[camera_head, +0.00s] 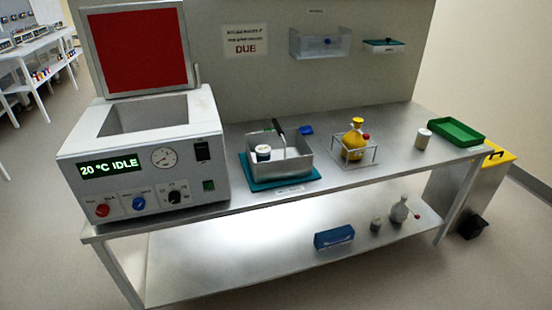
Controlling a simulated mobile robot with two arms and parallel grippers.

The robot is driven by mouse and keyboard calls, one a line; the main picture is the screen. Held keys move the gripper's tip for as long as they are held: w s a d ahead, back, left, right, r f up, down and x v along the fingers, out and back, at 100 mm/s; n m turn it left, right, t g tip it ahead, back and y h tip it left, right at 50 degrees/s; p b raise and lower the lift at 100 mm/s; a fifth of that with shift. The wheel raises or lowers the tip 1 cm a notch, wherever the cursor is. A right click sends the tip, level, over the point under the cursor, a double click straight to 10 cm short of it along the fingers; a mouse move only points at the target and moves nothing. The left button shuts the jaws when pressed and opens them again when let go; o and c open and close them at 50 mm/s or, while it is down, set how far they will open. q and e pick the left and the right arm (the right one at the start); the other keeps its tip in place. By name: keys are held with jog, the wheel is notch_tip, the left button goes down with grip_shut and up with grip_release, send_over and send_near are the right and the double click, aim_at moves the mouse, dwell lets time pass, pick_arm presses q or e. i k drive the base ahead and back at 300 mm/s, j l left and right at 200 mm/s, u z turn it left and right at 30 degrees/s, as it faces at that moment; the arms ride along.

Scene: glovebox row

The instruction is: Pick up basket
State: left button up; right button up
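A grey metal open-topped basket (299,163) with a dark upright handle stands on a teal mat (262,185) in the middle of the bench. A white jar with a dark blue band (263,153) is inside it, at the left. To its right, a small wire-frame holder (372,157) stands around a yellow flask (353,143); this could also be called a basket. Neither of my grippers shows in the head view.
A white machine (141,175) with its red-faced lid raised and display reading "20 °C IDLE" stands left. The lower shelf (230,262) holds a blue box (334,236). A yellow-topped bin (478,185) stands beyond the bench's right end.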

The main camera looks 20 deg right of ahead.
aim_at(278, 146)
jog(key=i+l+u, duration=0.1)
jog(key=l, duration=0.25)
jog(key=i+l+u, duration=0.15)
jog(key=i+l, duration=0.15)
jog(key=i+l+u, duration=0.1)
jog(key=l, duration=0.3)
jog(key=i+l+u, duration=0.1)
jog(key=i+l, duration=0.15)
jog(key=l, duration=0.15)
